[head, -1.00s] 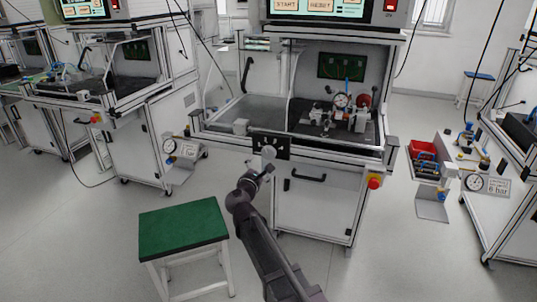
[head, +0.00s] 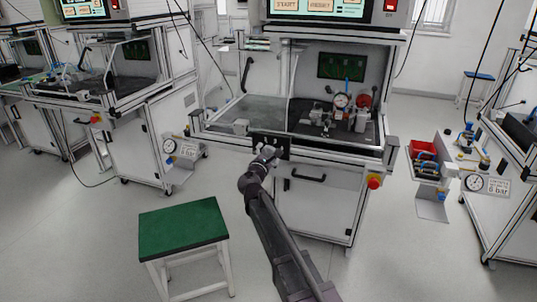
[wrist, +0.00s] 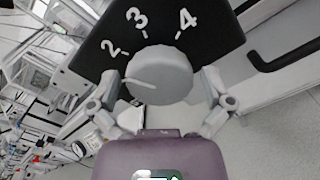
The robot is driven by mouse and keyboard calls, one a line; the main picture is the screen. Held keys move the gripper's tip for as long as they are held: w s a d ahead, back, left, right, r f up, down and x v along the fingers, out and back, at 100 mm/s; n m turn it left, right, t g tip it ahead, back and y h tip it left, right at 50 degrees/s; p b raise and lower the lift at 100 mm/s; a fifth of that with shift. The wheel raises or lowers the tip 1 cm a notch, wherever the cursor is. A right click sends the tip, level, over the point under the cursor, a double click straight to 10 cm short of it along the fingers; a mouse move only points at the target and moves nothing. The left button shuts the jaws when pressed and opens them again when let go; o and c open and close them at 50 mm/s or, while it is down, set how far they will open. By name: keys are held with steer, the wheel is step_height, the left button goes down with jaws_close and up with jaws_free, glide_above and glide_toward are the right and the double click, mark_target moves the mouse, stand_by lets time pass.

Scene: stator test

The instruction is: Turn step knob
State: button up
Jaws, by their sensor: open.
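The step knob (wrist: 160,72) is a round light-grey dial on a black plate (wrist: 205,20) with white numbers 2, 3 and 4. A thin line on its face points to the left, below the 2. My gripper (wrist: 161,80) is open, with one finger on each side of the knob. I cannot tell whether the fingers touch it. In the head view my gripper (head: 266,156) is at the black plate (head: 284,146) on the front edge of the middle workstation and largely hides the knob.
A black handle (head: 309,178) is on the cabinet door at the right, below the plate. A red emergency stop button (head: 374,182) sits farther right. A green-topped stool (head: 180,226) stands at the left of my arm. The floor between is clear.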

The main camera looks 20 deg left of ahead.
steer(key=c, duration=1)
steer(key=shift+o, duration=0.2)
steer(key=shift+m, duration=0.3)
steer(key=m, duration=0.4)
steer(key=shift+m, duration=2.2)
steer(key=shift+w, duration=0.1)
steer(key=o, duration=1)
steer(key=shift+c, duration=0.2)
